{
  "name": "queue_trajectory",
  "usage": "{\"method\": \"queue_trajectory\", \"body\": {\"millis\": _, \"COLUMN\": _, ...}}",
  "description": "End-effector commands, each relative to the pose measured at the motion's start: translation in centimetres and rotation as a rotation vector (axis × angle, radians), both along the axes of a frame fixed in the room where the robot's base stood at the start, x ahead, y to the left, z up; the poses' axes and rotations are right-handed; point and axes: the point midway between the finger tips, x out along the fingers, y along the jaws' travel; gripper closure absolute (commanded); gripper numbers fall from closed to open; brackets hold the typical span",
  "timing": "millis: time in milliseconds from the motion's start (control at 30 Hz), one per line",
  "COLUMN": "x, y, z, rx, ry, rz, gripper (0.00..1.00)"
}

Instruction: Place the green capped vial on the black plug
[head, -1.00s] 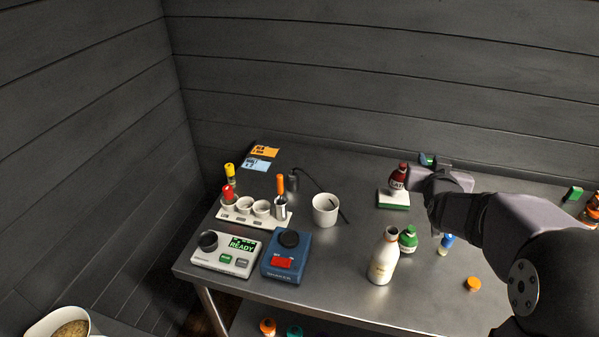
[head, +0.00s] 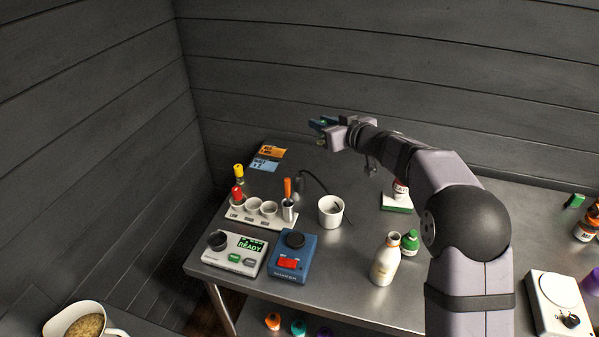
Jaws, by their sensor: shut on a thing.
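My gripper (head: 323,127) is at the upper middle of the head view, raised above the back of the steel table. It is shut on the green capped vial (head: 321,141). Only a little of the vial shows between and below the dark fingers, so its tilt is hard to tell. The black plug (head: 300,184) is a small dark upright piece on the table, behind the white cup, with a black cord beside it. My gripper appears above and slightly right of the plug in the picture, apart from it.
A white rack (head: 258,218) with red and yellow capped vials and an orange-handled tool stands left. A white cup (head: 331,211), a READY device (head: 234,253) and a blue device (head: 292,257) are nearby. Bottles (head: 385,260) stand right. Orange and blue cards (head: 266,158) lie at the back.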

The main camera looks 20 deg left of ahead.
Motion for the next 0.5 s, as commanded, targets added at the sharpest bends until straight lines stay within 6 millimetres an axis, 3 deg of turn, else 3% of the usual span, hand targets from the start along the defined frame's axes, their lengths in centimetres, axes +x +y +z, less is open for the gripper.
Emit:
{"method": "queue_trajectory", "body": {"millis": 33, "x": -0.3, "y": 1.7, "z": -0.3, "rx": -0.001, "ry": 0.002, "rz": 0.045, "gripper": 1.0}}
{"method": "queue_trajectory", "body": {"millis": 200, "x": -1.0, "y": 4.8, "z": -1.4, "rx": -0.001, "ry": 0.0, "rz": 0.134, "gripper": 1.0}}
{"method": "queue_trajectory", "body": {"millis": 500, "x": -1.3, "y": 6.0, "z": -2.2, "rx": 0.0, "ry": 0.0, "rz": 0.168, "gripper": 1.0}}
